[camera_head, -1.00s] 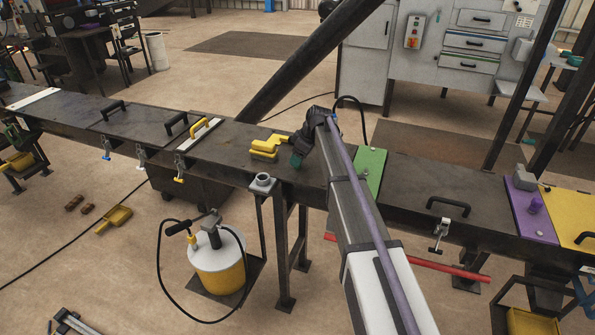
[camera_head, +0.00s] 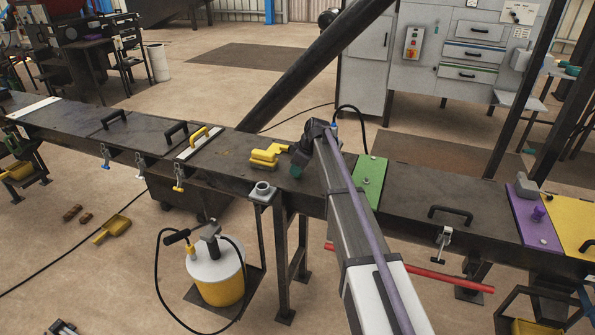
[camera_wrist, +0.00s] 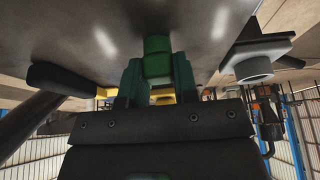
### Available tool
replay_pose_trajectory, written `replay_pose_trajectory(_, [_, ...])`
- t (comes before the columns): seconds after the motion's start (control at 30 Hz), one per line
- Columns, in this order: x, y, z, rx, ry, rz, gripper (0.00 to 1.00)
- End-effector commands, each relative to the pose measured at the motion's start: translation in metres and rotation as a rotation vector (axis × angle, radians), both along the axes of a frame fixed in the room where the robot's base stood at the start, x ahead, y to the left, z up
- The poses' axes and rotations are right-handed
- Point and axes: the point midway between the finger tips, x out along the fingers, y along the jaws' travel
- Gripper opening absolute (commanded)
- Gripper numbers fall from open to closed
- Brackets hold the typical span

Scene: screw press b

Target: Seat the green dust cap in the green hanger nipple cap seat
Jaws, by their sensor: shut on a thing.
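My gripper (camera_head: 297,164) is over the front part of the dark bench top, just right of a yellow block. In the wrist view my gripper (camera_wrist: 158,72) is shut on a green cylindrical cap (camera_wrist: 157,58), the green dust cap, held between its fingers. In the head view the cap is small and dark green at the gripper's tip (camera_head: 296,171). A green plate (camera_head: 371,178) lies on the bench to the right, partly behind my arm. I cannot make out a green nipple seat for certain; my arm may hide it.
A grey cup-like socket (camera_head: 262,188) stands on a bracket at the bench's front edge and shows in the wrist view (camera_wrist: 253,68). The yellow block (camera_head: 266,157) is close left of my gripper. A yellow-and-white pump bucket (camera_head: 216,272) stands on the floor below.

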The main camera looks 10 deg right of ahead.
Motion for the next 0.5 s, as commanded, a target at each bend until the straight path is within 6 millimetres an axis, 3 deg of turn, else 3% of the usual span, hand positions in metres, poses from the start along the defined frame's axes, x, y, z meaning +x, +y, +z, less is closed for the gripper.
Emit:
replay_pose_trajectory(0.17, [0.0, 0.0, 0.013, 0.0, 0.0, 0.0, 0.06])
replay_pose_trajectory(0.5, [0.0, 0.0, 0.092, 0.0, 0.0, 0.0, 0.06])
